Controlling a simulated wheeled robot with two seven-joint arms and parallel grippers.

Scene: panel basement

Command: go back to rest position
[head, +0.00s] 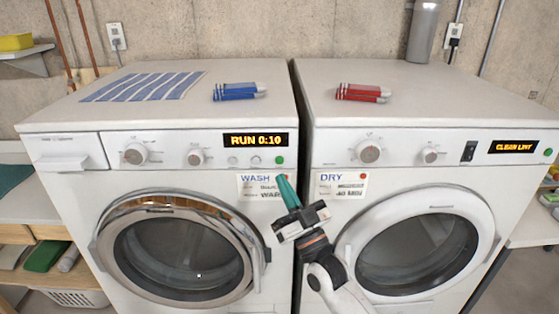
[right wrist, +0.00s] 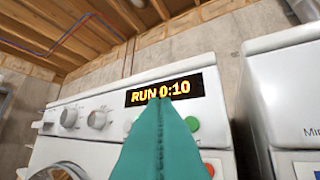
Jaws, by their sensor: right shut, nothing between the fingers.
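My right gripper (head: 287,190) has teal fingers and is shut and empty. In the head view it stands in front of the gap between the two machines, beside the WASH label. In the right wrist view its closed teal fingers (right wrist: 160,115) point up toward the washer's display (right wrist: 165,90). The washer (head: 200,190) is on the left, its door shut and its display (head: 255,140) reading RUN 0:10. The dryer (head: 425,185) is on the right, its door shut and its display (head: 513,146) reading CLEAN LINT. My left gripper is not in view.
Side shelves flank both machines. A white basket (head: 80,298) is at lower left.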

